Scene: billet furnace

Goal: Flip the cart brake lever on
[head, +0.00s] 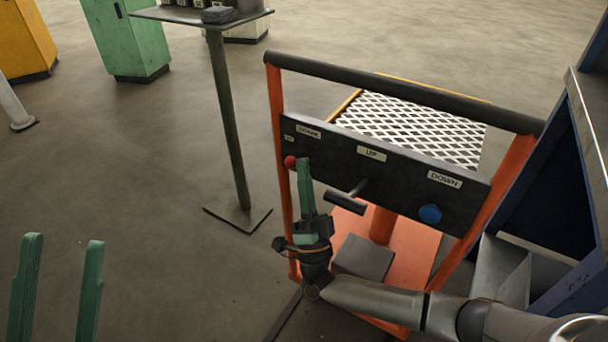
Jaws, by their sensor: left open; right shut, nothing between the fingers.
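The orange cart (277,110) stands at centre right, with a dark control panel (400,180) under its black handle bar. The brake lever's red ball knob (290,161) shows at the panel's left end, below a small label that is hard to read. Its stem is mostly hidden. My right gripper (304,162) is shut and empty, its green fingers just right of the red knob. I cannot tell whether they touch it. My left gripper (62,238) is open and empty at the lower left, well away from the cart.
The panel also has a grey T-shaped handle (346,199) below the UP label and a blue button (430,213) below DOWN. A pedestal table (228,120) stands behind left. A dark blue structure (545,190) is close on the right. Floor between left gripper and cart is clear.

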